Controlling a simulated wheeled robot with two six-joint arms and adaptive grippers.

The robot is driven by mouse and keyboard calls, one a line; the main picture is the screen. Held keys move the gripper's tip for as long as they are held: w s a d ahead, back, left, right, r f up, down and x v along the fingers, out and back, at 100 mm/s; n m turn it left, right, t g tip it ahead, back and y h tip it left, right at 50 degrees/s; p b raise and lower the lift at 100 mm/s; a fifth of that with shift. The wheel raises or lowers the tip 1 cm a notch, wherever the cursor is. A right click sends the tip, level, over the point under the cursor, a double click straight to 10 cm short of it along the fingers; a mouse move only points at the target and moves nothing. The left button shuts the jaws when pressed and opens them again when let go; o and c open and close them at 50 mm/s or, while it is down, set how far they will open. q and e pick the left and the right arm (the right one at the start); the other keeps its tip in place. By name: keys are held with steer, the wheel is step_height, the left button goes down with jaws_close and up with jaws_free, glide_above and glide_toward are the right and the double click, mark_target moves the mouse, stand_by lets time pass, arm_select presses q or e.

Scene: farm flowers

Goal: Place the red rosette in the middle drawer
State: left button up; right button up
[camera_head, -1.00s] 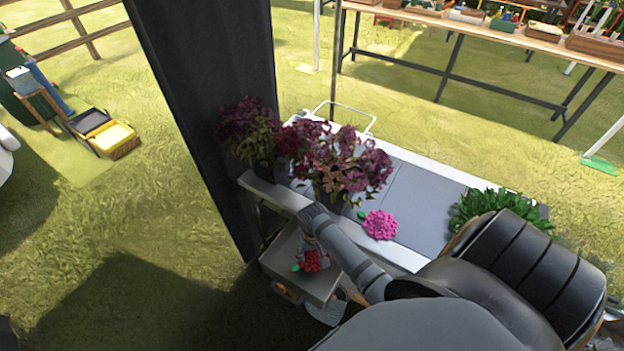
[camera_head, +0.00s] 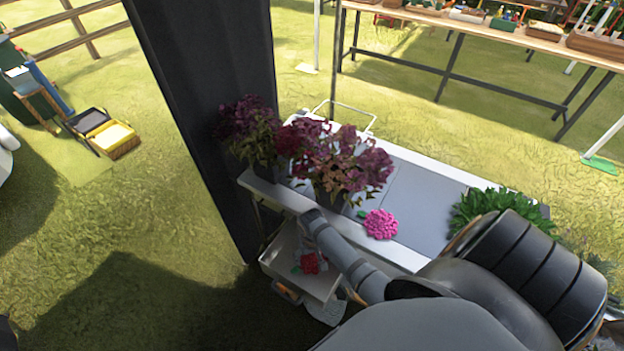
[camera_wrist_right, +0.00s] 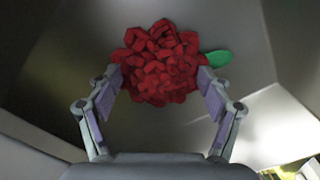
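The red rosette (camera_head: 310,264) is inside or just above an open, light grey drawer (camera_head: 268,262) on the near side of the cart. I cannot tell whether it rests on the drawer floor. My right gripper (camera_head: 318,252) reaches down over the drawer, partly hidden by its own arm. In the right wrist view the rosette (camera_wrist_right: 160,62), with a green leaf at its right, sits between the two fingers (camera_wrist_right: 160,75). Both fingertips press against its sides. Grey drawer walls surround it. My left gripper is out of view.
A pink flower (camera_head: 380,224) lies on the cart top (camera_head: 415,205). Dark purple bouquets (camera_head: 345,165) stand at its left end and a green plant (camera_head: 495,208) at its right. An orange item (camera_head: 287,291) shows below the drawer. A dark column (camera_head: 215,110) stands left.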

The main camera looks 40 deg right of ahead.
mark_target(312, 256)
step_height(312, 256, up, 12)
steer(key=shift+r, duration=0.15)
stand_by(0.4)
stand_by(0.4)
